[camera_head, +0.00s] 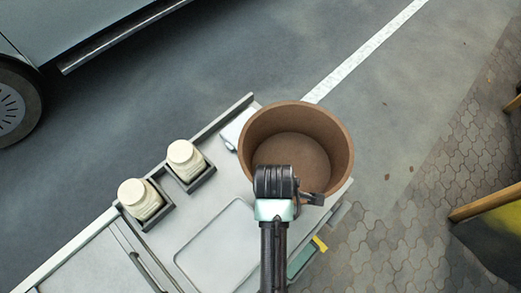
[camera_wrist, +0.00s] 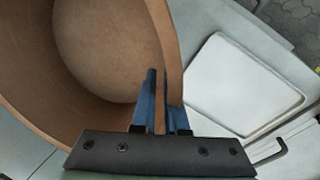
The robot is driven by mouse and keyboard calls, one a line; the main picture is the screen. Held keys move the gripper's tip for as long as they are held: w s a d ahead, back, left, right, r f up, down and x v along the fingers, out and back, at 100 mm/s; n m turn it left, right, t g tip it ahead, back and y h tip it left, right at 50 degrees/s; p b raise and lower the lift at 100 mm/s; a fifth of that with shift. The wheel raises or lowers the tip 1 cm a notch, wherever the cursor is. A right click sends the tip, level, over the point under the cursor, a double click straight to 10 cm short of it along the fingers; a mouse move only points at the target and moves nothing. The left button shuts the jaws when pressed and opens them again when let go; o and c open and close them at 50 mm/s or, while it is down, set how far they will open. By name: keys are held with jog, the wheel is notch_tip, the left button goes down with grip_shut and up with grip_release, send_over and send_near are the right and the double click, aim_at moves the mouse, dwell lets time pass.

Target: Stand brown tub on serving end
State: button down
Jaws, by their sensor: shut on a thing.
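The brown tub (camera_head: 335,140) is a round, open, empty vessel, seen from above in the head view over the far right end of the serving surface (camera_head: 226,180). It also fills the left of the wrist view (camera_wrist: 40,75). My gripper (camera_wrist: 160,105) is shut on the tub's wall, with one blue finger inside and one outside. In the head view my gripper (camera_head: 305,196) is at the tub's near rim, its fingers mostly hidden. The tub looks about upright. I cannot tell whether its base touches the surface.
Two cream lidded jars (camera_head: 185,160) (camera_head: 139,197) stand in dark holders along the surface's left edge. A pale recessed panel (camera_head: 218,246) lies left of my arm. A white item (camera_head: 236,128) sits left of the tub. Paving (camera_head: 430,215) lies to the right, a parked car (camera_head: 75,30) at upper left.

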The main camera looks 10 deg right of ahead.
jog(key=shift+w+f, duration=0.1)
jog(key=shift+f, duration=0.2)
jog(key=shift+s+a+f+x, duration=0.1)
jog(key=shift+s+a+x, duration=0.15)
jog(key=shift+x, duration=1.2)
jog(key=shift+s+a+f+x, duration=0.1)
jog(key=shift+s+x, duration=0.25)
jog(key=shift+x, duration=1.15)
jog(key=shift+s+a+f+x, duration=0.1)
jog(key=shift+s+a+x, duration=0.15)
jog(key=shift+x, duration=1.2)
jog(key=shift+s+d+f, duration=0.1)
jog(key=c, duration=0.9)
grip_release()
jog(key=shift+s, duration=0.1)
jog(key=shift+c, duration=0.2)
